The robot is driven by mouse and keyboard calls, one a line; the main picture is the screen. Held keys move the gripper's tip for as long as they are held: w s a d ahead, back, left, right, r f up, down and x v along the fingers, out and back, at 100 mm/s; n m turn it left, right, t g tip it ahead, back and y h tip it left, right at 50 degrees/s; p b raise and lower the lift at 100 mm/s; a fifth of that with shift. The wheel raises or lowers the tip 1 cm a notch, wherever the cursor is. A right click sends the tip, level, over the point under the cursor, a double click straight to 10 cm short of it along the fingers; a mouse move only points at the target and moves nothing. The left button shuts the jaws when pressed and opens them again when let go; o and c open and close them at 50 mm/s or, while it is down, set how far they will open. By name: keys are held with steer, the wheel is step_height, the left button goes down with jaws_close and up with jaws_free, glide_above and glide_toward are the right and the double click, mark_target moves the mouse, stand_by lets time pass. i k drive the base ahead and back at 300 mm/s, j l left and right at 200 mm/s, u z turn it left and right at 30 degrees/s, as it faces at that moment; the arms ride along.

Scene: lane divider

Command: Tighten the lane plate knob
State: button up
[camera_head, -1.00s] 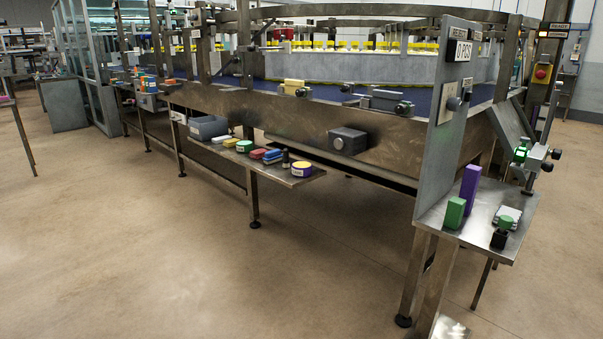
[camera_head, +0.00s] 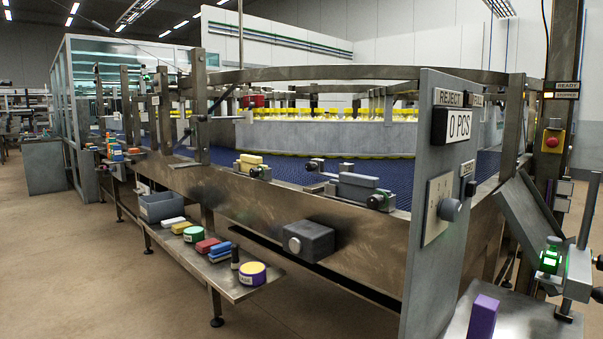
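Several knobs show, and I cannot tell for sure which is the lane plate knob. A black knob (camera_head: 377,201) sits at the front of a grey block (camera_head: 357,187) on the conveyor's near edge. Another dark knob (camera_head: 256,172) sits beside a yellow block (camera_head: 251,160) farther left on the same edge. A grey box (camera_head: 309,240) with a round face is fixed to the conveyor's side. My gripper is not in view.
A steel shelf (camera_head: 236,291) with coloured blocks and tins juts out below the conveyor. The upright grey panel (camera_head: 427,270) stands at the right front. A side table (camera_head: 540,318) with a purple block (camera_head: 483,316) is at bottom right. The floor (camera_head: 120,290) at left is clear.

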mark_target(310, 167)
steer(key=i+j+u, duration=0.1)
steer(key=i, duration=0.8)
steer(key=i+j+u, duration=0.1)
steer(key=i, duration=0.8)
steer(key=j, duration=0.15)
